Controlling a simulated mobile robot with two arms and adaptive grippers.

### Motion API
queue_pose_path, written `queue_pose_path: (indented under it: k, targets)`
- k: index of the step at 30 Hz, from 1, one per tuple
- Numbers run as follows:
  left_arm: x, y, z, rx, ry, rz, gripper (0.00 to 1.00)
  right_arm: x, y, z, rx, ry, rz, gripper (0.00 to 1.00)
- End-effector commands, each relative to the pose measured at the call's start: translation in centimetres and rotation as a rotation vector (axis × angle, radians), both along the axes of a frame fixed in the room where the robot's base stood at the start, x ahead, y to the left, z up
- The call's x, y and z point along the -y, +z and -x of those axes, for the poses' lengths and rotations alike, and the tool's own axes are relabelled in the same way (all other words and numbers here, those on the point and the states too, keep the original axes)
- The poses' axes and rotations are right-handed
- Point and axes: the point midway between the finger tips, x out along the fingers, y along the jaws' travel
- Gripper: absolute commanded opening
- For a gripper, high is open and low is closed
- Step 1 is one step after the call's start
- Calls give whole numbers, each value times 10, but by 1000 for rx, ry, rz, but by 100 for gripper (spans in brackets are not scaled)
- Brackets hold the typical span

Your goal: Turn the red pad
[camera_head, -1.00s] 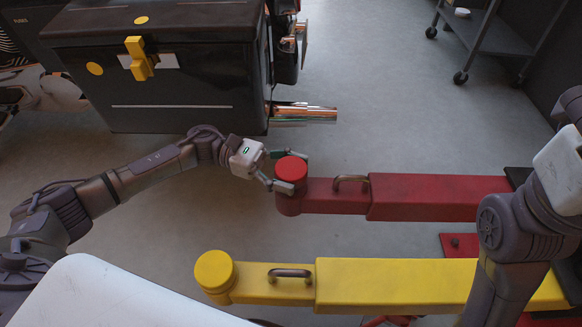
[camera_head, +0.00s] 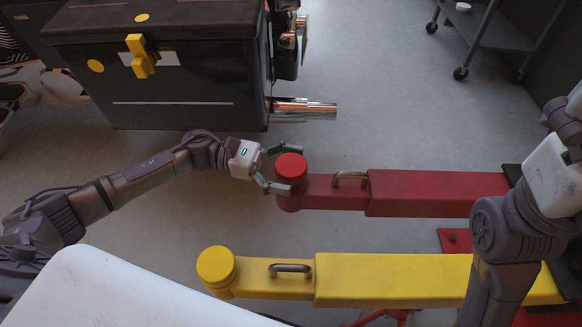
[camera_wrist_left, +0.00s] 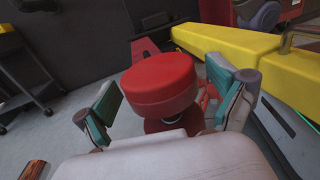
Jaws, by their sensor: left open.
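The red pad (camera_head: 291,167) is a round red disc on the left end of the red lift arm (camera_head: 430,192). In the left wrist view the red pad (camera_wrist_left: 159,84) stands between and just beyond the two fingers. My left gripper (camera_head: 281,168) is open, with one finger at the far side of the pad and one at its near side. In the left wrist view the left gripper (camera_wrist_left: 160,112) shows teal finger pads, with gaps between them and the red pad. My right arm shows at the right edge of the head view, but its gripper is out of sight.
A yellow lift arm (camera_head: 390,279) with a round yellow pad (camera_head: 216,266) runs parallel, nearer to me. A black case (camera_head: 185,85) and chrome exhaust pipe (camera_head: 304,110) stand behind my left arm. A grey cart (camera_head: 485,42) is far right. Open floor lies behind the red arm.

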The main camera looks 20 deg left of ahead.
Motion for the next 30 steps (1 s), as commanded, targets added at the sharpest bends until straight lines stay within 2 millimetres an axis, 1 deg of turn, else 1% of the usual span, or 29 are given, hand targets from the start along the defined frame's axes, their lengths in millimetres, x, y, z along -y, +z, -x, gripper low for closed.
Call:
queue_pose_path:
  k: [2,5,8,15,18,21,24,30]
  targets:
    - [-1,0,0,0,0,0,95,0,1,1,4,-1,1,100]
    - [-10,0,0,-1,1,-2,95,0,1,1,4,-1,1,100]
    - [-25,-1,1,-2,3,-2,95,0,1,1,4,-1,1,100]
    - [-78,-1,4,-1,4,-3,95,0,0,1,2,-1,0,100]
    - [-95,-1,5,-2,3,-2,95,0,0,1,2,-1,0,100]
    - [-109,-1,6,-2,2,-1,95,0,0,1,2,-1,0,100]
    - [-117,0,6,-1,2,0,95,0,0,1,2,-1,0,100]
    - [-120,0,7,0,0,0,95,0,0,1,2,0,0,100]
